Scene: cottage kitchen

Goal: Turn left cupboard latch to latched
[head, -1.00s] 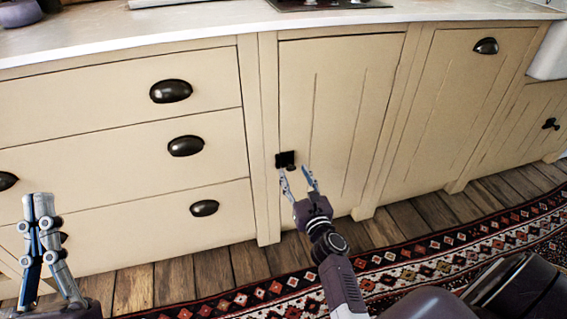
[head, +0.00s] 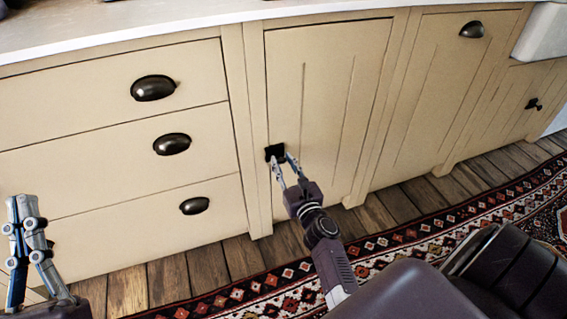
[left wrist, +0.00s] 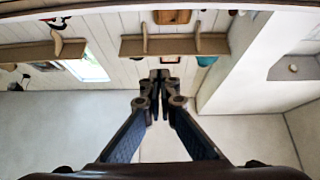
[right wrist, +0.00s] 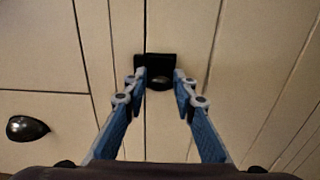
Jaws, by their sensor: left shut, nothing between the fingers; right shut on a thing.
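The left cupboard latch (head: 274,152) is a small black fitting at the left edge of a cream cupboard door (head: 325,100). In the right wrist view the black latch plate (right wrist: 155,61) has a rounded dark knob (right wrist: 160,83) at its lower part. My right gripper (head: 283,163) reaches the latch from below and in front, with one finger on each side of the knob, shut on it. The fingertips partly cover the latch in the head view. My left gripper (head: 25,203) is shut and empty, raised at the far left, away from the latch.
Drawers with dark cup handles (head: 154,88) stand left of the door. Another door with a cup handle (head: 472,30) is on the right. A white worktop (head: 120,30) runs above. A patterned rug (head: 400,235) lies on the wooden floor (head: 210,265).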

